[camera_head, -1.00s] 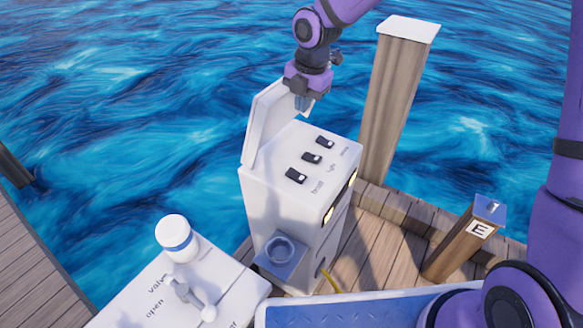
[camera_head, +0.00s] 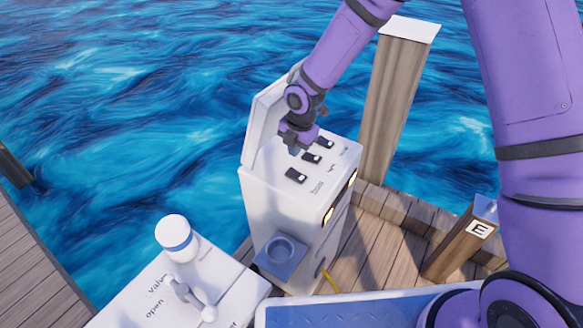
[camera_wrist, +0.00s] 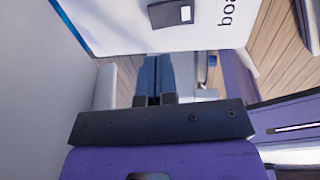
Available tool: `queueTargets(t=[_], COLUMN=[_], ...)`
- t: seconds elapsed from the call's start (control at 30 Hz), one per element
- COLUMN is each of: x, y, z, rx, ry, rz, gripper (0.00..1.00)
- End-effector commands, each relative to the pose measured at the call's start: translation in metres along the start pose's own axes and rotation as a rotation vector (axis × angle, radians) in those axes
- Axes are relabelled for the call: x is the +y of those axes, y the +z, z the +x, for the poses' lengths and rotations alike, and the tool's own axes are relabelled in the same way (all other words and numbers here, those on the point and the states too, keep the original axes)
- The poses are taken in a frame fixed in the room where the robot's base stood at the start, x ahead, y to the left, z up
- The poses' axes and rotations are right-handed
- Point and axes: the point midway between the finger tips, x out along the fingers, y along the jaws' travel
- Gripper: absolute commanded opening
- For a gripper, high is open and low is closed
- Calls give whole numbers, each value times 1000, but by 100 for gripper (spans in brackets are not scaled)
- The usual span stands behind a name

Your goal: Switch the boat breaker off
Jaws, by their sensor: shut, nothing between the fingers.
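The boat breaker (camera_head: 297,175) is a black rocker switch with a white end, the nearest of three on top of a white box (camera_head: 275,205). In the wrist view it is a dark switch (camera_wrist: 172,13) at the top edge, beside lettering that reads "boa" before it is cut off. My gripper (camera_head: 294,150) is shut and empty, low over the panel, just behind the boat breaker and beside the middle switch. Its blue fingers (camera_wrist: 157,62) point toward the panel in the wrist view. I cannot tell whether they touch it.
The middle switch (camera_head: 311,157) and far switch (camera_head: 326,143) lie close to my gripper. The raised lid (camera_head: 261,125) stands along the box's left side. A wooden post (camera_head: 395,100) rises behind it. A white counter with a valve handle (camera_head: 185,290) is at the front left.

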Motion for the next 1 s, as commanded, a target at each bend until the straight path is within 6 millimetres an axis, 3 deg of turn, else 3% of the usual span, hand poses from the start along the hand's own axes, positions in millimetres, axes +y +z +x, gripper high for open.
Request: queueTargets(t=[0.2,0.4,0.6,1.0], x=[0,0,0,0], y=[-1,0,0,0], z=[42,70,83,85], rx=[0,0,-1,-1], ry=[-2,-1,1,-2], rz=[-2,-2,-1,-1], gripper=[0,0,0,0])
